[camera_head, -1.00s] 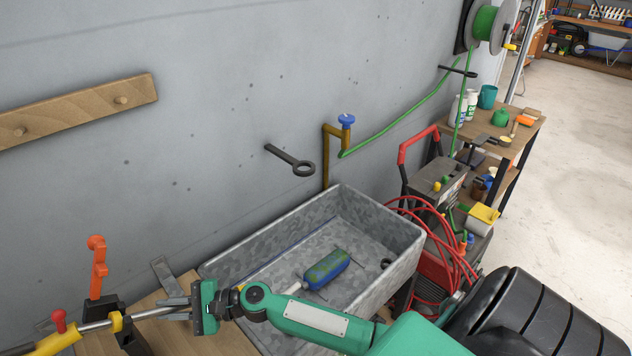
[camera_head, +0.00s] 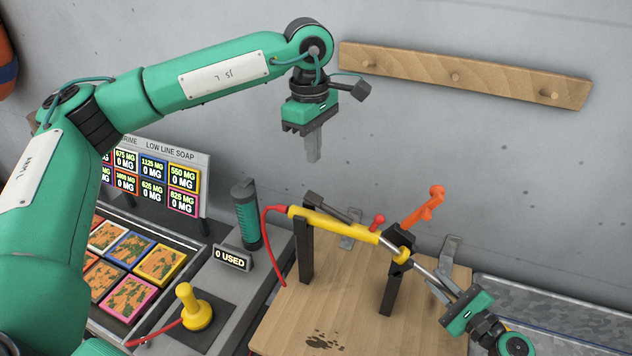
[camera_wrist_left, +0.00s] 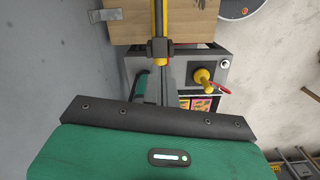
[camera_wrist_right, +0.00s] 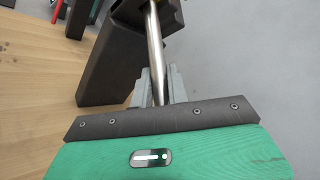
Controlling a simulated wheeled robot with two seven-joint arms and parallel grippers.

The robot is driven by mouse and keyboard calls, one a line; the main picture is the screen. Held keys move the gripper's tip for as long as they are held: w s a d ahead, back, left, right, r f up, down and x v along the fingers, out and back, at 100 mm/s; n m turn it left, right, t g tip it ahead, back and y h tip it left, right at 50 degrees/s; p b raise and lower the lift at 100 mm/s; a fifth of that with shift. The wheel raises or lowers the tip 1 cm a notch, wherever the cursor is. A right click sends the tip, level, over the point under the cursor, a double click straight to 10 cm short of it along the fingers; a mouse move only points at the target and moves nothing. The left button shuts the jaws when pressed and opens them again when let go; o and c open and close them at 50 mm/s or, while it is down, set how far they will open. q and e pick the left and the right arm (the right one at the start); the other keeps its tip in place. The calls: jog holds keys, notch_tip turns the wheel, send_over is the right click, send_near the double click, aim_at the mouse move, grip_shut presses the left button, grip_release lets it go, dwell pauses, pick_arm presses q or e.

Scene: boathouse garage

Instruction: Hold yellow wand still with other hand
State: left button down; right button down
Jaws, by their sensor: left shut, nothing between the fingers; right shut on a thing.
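The yellow wand (camera_head: 335,228) lies across two dark upright holders (camera_head: 305,250) on a wooden bench. Its yellow handle has a red hose at the left end, and its metal tube runs down to the right. My right gripper (camera_head: 447,288) is shut on the metal tube, which also shows between its fingers in the right wrist view (camera_wrist_right: 156,75). My left gripper (camera_head: 314,145) is shut and empty, above the wand's handle and apart from it. In the left wrist view the wand (camera_wrist_left: 160,20) shows beyond the left fingers.
A green-and-black bottle (camera_head: 246,215) and a yellow joystick-like knob (camera_head: 194,305) are left of the bench (camera_head: 340,305). A metal trough (camera_head: 540,310) is at right. A wooden peg rail (camera_head: 410,67) is on the wall.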

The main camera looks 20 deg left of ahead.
pick_arm(q)
jog(key=a+r+m+h, duration=0.1)
jog(key=m, duration=1)
jog(key=a+r+m+h, duration=0.1)
jog(key=m+h, duration=0.1)
jog(key=m, duration=0.9)
jog(key=a+r+m+h, duration=0.1)
jog(key=a+r+m, duration=0.1)
jog(key=m, duration=0.9)
jog(key=shift+m, duration=0.3)
jog(key=shift+d, duration=0.1)
